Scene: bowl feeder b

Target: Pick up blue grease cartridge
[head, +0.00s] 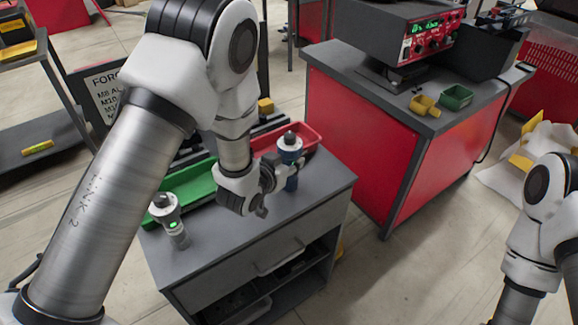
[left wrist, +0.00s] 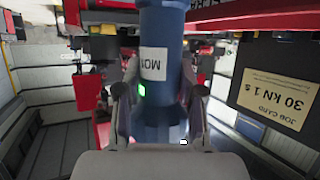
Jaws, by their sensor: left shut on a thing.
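The blue grease cartridge (head: 291,180) stands upright at the right part of the grey cabinet top, with a white and dark head above it. My left gripper (head: 283,176) is shut on its blue body from the left. In the left wrist view the blue cartridge (left wrist: 161,30) with a white label sits between the two fingers of my left gripper (left wrist: 160,95). I cannot tell whether its base touches the cabinet top. My right arm shows at the right edge, but its gripper is out of view.
The grey cabinet (head: 245,247) also bears a grey device with a green light (head: 170,218), a green tray (head: 200,180) and a red tray (head: 312,137). A red workbench (head: 352,138) with a display unit stands to the right.

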